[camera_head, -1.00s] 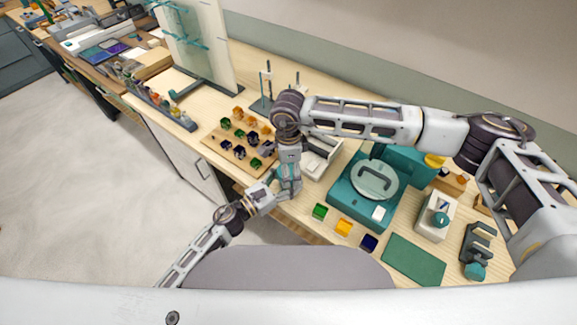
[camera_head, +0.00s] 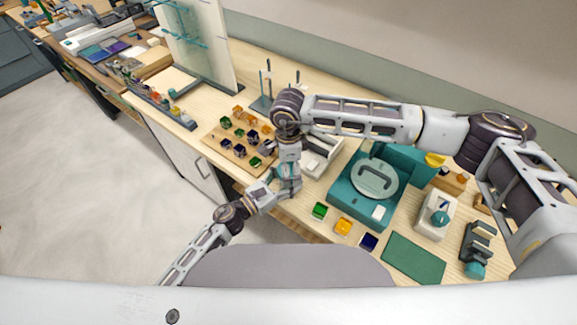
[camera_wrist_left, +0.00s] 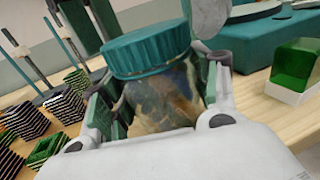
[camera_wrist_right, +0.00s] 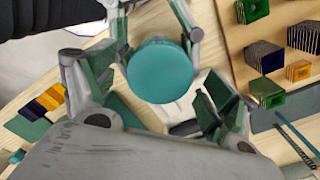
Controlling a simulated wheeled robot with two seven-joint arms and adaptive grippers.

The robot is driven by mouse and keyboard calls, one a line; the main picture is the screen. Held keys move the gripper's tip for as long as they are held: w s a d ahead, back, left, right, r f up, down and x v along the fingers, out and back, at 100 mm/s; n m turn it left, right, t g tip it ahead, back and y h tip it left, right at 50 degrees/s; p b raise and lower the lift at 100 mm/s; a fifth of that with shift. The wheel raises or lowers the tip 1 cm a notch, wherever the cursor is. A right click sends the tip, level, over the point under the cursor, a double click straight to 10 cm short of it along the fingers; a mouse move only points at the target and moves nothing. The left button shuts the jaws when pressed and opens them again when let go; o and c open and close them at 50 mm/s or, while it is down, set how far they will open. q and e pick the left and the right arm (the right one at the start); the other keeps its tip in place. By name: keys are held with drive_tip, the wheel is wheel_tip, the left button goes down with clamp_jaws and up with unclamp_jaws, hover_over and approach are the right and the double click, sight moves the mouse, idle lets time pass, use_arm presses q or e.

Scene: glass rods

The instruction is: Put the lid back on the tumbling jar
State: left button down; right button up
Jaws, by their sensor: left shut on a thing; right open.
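The tumbling jar (camera_wrist_left: 165,100) is clear glass with brownish contents, upright between the fingers of my left gripper (camera_wrist_left: 158,88), which is shut on its body. The teal ribbed lid (camera_wrist_left: 148,50) sits on the jar's mouth; I cannot tell how tightly. In the right wrist view the lid (camera_wrist_right: 160,71) shows from above as a plain disc. My right gripper (camera_wrist_right: 158,88) is open above it, its fingers apart on both sides and not closed on the lid. In the head view both grippers meet near the bench's front edge, and the jar is mostly hidden.
A wooden board (camera_head: 210,139) with colored glass pieces lies left of the grippers. A teal machine (camera_head: 345,203) with a round handled plate stands to the right. Green, yellow and blue blocks (camera_head: 343,227) and a green mat (camera_head: 413,259) lie near the front edge.

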wheel_tip(320, 180, up, 12)
idle(0.9)
use_arm(q)
drive_tip(key=shift+c, duration=1.6)
unclamp_jaws()
drive_tip(key=shift+s+a, duration=0.1)
drive_tip(key=v, duration=1.1)
drive_tip(key=shift+s+a, duration=0.2)
drive_tip(key=shift+a, duration=0.1)
drive_tip(key=shift+s, duration=0.1)
use_arm(e)
drive_tip(key=shift+s+a+f, duration=0.1)
